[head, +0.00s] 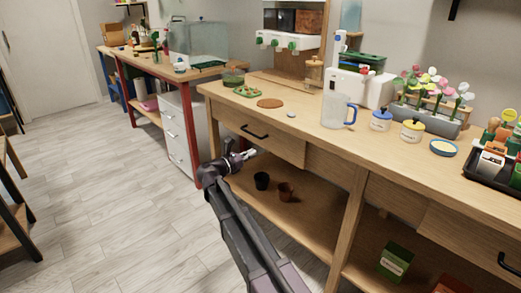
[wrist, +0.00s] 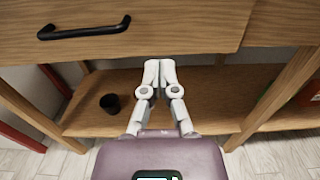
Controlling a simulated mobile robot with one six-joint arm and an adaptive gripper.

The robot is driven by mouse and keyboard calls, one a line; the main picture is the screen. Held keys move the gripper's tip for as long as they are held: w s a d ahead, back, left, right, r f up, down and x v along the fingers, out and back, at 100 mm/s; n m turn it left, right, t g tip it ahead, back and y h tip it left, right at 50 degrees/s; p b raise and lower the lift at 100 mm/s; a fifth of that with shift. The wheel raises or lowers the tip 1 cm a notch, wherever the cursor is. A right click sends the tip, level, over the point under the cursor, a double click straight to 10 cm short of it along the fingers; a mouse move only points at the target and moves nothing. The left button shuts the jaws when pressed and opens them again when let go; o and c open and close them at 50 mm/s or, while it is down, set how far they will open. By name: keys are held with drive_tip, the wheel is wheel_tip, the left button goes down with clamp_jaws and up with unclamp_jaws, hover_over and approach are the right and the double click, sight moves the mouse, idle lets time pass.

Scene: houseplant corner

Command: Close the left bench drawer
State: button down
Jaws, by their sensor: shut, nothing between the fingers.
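The left bench drawer (head: 258,134) has a light wood front and a black bar handle (head: 254,132). It is under the left part of the bench top. Its front looks slightly proud of the wood to its right, but how far it is open is hard to tell. In the wrist view the drawer front (wrist: 175,25) crosses the top, with its handle (wrist: 84,28) at upper left. My gripper (head: 246,154) is shut and empty, close to the drawer front. In the wrist view its fingertips (wrist: 160,66) appear just below the front's lower edge, right of the handle. Contact cannot be seen.
A right drawer (head: 470,240) is farther along the bench. A clear jug (head: 337,111) and jars stand on top. The floor (head: 110,190) at left is clear.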

drive_tip(key=shift+v, duration=1.15)
drive_tip(key=s+d+f+m+g+y, duration=0.2)
drive_tip(key=s+d+f+m+g, duration=0.2)
drive_tip(key=s+d+f+m, duration=0.4)
drive_tip(key=s+d+f+m+g+y, duration=0.2)
drive_tip(key=s+d+f+m+g, duration=0.25)
drive_tip(key=d, duration=0.65)
drive_tip(key=s+d+f+m+g+y, duration=0.1)
drive_tip(key=s+f+m+g+y, duration=0.15)
drive_tip(key=s+m+y, duration=0.4)
drive_tip(key=s+d+f+m+g+y, duration=0.1)
drive_tip(key=s+d+f+m+y, duration=0.15)
drive_tip(key=s+m, duration=0.65)
wheel_tip(320, 180, up, 33)
drive_tip(key=n+p, duration=0.1)
drive_tip(key=p, duration=3.3)
drive_tip(key=shift+s+a+r, duration=0.2)
drive_tip(key=shift+s, duration=0.25)
